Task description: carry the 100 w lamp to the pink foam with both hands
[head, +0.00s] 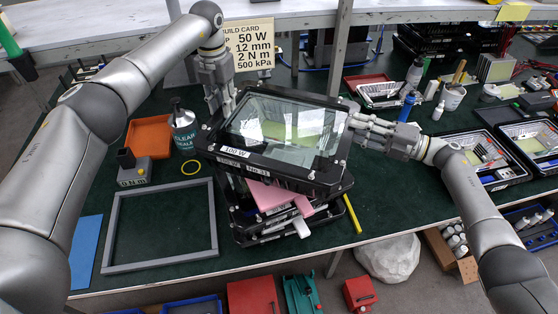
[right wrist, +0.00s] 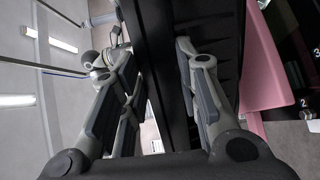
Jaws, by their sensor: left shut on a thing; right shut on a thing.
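The 100 w lamp (head: 285,128) is a black floodlight housing with a clear glass front facing up and a "100 W" label. My left gripper (head: 226,100) is shut on its back left side. My right gripper (head: 350,116) is shut on its right side. In the right wrist view my right gripper (right wrist: 160,62) has its fingers on both sides of a black housing wall (right wrist: 172,90). The pink foam (head: 273,196) shows below the lamp's front edge, over a stack of black housings. It also shows in the right wrist view (right wrist: 262,72). The lamp hides much of it; I cannot tell whether they touch.
Black housings (head: 262,237) are stacked under the foam. A grey frame (head: 112,232), a torque tool (head: 133,170), a bottle (head: 183,128) and an orange tray (head: 150,134) lie left. Trays with parts (head: 488,158) stand right.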

